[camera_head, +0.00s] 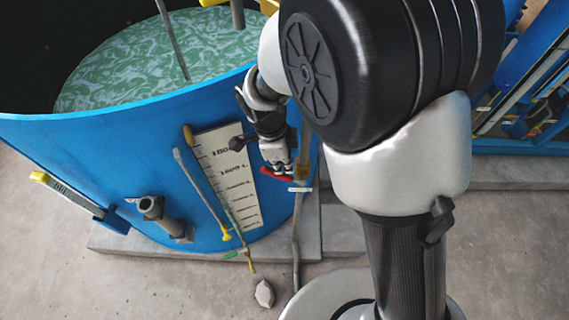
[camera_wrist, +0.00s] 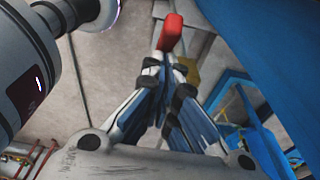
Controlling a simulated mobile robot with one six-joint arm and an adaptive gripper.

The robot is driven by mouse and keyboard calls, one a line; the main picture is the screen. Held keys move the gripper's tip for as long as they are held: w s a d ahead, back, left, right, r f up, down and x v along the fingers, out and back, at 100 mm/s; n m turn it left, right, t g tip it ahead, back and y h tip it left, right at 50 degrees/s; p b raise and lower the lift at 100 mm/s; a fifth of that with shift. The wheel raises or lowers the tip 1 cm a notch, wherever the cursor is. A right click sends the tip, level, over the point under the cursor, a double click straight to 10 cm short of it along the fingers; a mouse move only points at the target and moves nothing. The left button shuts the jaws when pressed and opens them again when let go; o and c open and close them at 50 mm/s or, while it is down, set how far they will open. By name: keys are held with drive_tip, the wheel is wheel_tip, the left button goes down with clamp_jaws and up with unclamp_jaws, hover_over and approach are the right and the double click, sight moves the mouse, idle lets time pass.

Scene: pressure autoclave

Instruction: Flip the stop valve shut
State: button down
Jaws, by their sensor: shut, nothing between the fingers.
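The stop valve shows as a red lever (camera_head: 277,175) beside a brass-coloured body (camera_head: 303,168), low on the right side of the blue tank. My gripper (camera_head: 284,170) is at the lever, just above it in the head view, with its fingers shut and nothing between them. In the wrist view the red lever (camera_wrist: 171,34) stands just beyond my shut fingertips (camera_wrist: 168,58). I cannot tell whether they touch it. Part of the brass body (camera_wrist: 188,70) shows behind the right finger. The rest of the valve is hidden by my gripper and arm.
The blue tank (camera_head: 105,150) holds green liquid (camera_head: 150,75) and carries a level scale (camera_head: 228,175). A grey pipe (camera_head: 296,240) runs down below the valve. A pipe stub (camera_head: 160,215) and yellow-ended rods stick out at left. A blue rack (camera_head: 530,100) stands at right.

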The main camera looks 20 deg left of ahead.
drive_tip(key=shift+a+f, duration=0.15)
drive_tip(key=shift+a, duration=0.05)
drive_tip(key=h+b, duration=0.1)
drive_tip(key=a+f+b, duration=0.1)
drive_tip(key=shift+s+a+f+t+h+b, duration=0.25)
drive_tip(key=shift+a+t+h+b, duration=0.05)
drive_tip(key=shift+h+b, duration=0.1)
drive_tip(key=a+f+b, duration=0.1)
drive_tip(key=b, duration=0.1)
drive_tip(key=a+f+b, duration=0.2)
drive_tip(key=b, duration=0.1)
drive_tip(key=shift+s+f+b, duration=0.35)
drive_tip(key=shift+f, duration=0.05)
wheel_tip(320, 180, up, 10)
idle(0.7)
